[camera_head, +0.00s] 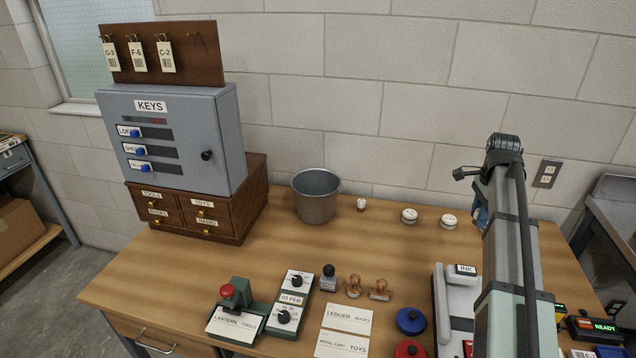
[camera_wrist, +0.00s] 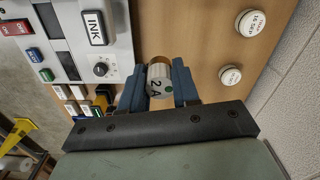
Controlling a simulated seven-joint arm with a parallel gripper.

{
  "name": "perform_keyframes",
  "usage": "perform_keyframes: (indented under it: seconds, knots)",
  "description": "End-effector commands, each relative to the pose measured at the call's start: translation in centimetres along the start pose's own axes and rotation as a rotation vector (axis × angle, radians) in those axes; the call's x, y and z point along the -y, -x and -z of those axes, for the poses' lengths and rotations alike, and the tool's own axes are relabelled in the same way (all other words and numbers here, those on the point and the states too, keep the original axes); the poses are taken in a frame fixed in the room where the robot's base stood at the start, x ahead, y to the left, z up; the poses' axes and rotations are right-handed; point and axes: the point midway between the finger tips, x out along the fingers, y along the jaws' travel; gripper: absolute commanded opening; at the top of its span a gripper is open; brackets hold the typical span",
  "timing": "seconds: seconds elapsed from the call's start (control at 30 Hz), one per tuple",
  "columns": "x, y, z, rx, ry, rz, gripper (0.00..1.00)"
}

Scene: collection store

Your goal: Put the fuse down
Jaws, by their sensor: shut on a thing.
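The fuse (camera_wrist: 160,88) is a short white cylinder with a tan end, a green dot and the marking 2 A. In the wrist view my gripper (camera_wrist: 159,76) is shut on it, with one blue finger on each side. Wooden desk top shows beyond it, and I cannot tell whether the fuse touches the desk. In the head view my arm hides the fuse and most of my gripper. Only a bit of blue finger (camera_head: 481,218) shows there, left of the arm, near the back of the desk.
Two white round pieces (camera_head: 409,216) (camera_head: 449,221) and a small white one (camera_head: 361,204) stand along the wall. A metal bucket (camera_head: 316,197) stands left of them. A grey device with an INK label (camera_head: 457,300) is close to my arm. Bare desk (camera_head: 390,250) lies between.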

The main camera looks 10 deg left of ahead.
Motion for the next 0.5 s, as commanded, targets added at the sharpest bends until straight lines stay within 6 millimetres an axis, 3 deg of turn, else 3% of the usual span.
perform_keyframes:
  seconds: [0.2, 0.5]
  knots:
    - [0.2, 3.6, 0.0, -0.001, 0.000, 0.002, 0.01]
    - [5.6, 3.5, -5.4, 0.000, 0.005, -0.001, 0.01]
